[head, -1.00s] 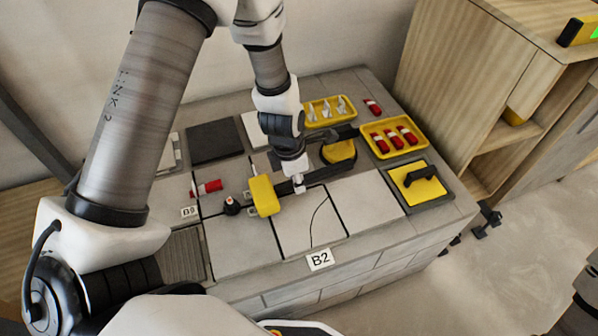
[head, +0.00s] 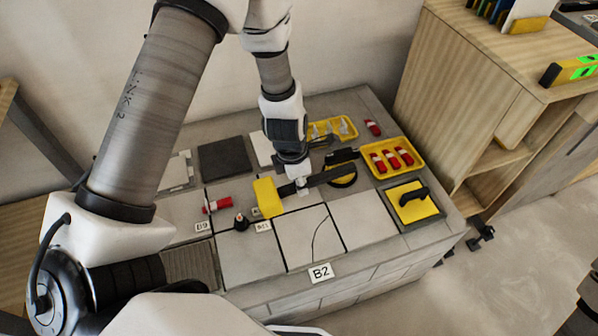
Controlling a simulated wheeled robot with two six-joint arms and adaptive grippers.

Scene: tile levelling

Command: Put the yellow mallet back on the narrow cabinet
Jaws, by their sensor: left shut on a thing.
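The yellow mallet has a yellow block head (head: 268,197) and a dark handle (head: 328,176). My left gripper (head: 302,185) is shut on the handle near the head, above the tiled block (head: 365,262). The mallet appears raised a little over the tiles, its head to the left. The gripper hides part of the handle. A wooden cabinet (head: 468,85) stands at the right; whether it is the narrow one I cannot tell. My right gripper is out of view.
A yellow tray with red-and-white pieces (head: 418,168), a yellow pad with a black handle (head: 436,207) and a tray of pale pieces (head: 353,129) lie on the block. A yellow level (head: 562,72) and a file holder (head: 527,25) stand on the cabinet. The cabinet top between them looks clear.

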